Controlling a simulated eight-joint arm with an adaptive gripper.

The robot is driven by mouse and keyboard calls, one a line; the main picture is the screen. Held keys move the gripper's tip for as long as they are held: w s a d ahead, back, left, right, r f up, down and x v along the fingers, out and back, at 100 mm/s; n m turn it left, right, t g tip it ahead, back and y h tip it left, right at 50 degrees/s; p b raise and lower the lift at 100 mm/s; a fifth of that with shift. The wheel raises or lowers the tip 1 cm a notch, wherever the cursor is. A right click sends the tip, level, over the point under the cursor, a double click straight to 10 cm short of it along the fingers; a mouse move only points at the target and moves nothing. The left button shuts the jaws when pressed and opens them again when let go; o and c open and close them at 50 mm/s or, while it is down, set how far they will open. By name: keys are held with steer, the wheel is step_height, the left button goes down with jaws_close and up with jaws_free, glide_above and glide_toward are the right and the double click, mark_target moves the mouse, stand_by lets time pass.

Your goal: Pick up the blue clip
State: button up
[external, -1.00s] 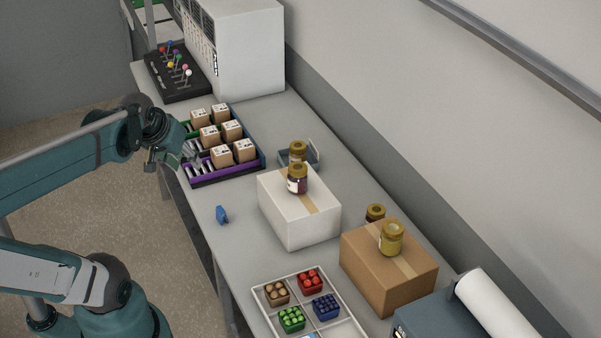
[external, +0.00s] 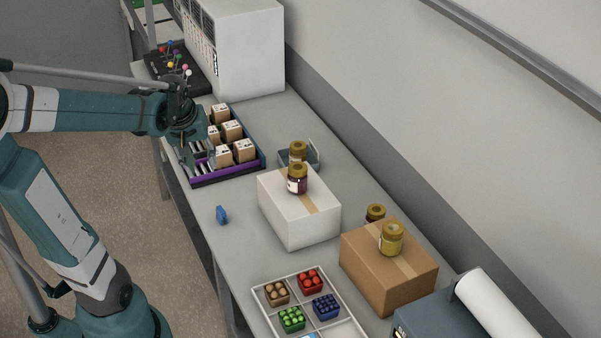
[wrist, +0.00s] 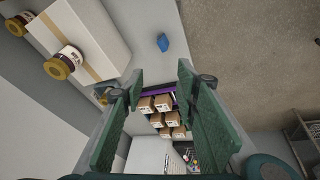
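The blue clip (external: 221,215) is a small blue piece on the grey table near its front edge, left of the white box. It also shows in the wrist view (wrist: 163,42), near the top, beyond my fingertips. My gripper (wrist: 158,78) is open, with its two green fingers wide apart and nothing between them that it holds. In the external view my gripper (external: 188,165) is over the near-left side of the rack of small boxes, up and to the left of the clip and apart from it.
The rack (external: 225,178) holds several small cartons. A white box (external: 300,218) with a dark jar (external: 297,180) on it stands right of the clip. A brown box (external: 385,272) and a divided tray (external: 262,302) are nearer the camera. The table around the clip is clear.

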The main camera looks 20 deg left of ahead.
steer(key=w+f+n+g, duration=0.2)
steer(key=w+f, duration=0.3)
steer(key=f, duration=0.2)
steer(key=n+g+b, duration=0.1)
steer(key=n+g, duration=0.1)
steer(key=n, duration=0.1)
glide_above(221, 209)
step_height(221, 209, down, 10)
steer(key=shift+r, duration=0.2)
steer(key=shift+w+f+n, duration=0.15)
steer(key=shift+f+n, duration=0.15)
steer(key=shift+f, duration=0.35)
steer(key=shift+f+b, duration=0.3)
steer(key=shift+f, duration=0.95)
steer(key=shift+f, duration=0.15)
steer(key=shift+s+f, duration=0.2)
steer(key=shift+f, duration=2.25)
steer(key=shift+c, duration=0.5)
steer(key=c, duration=0.7)
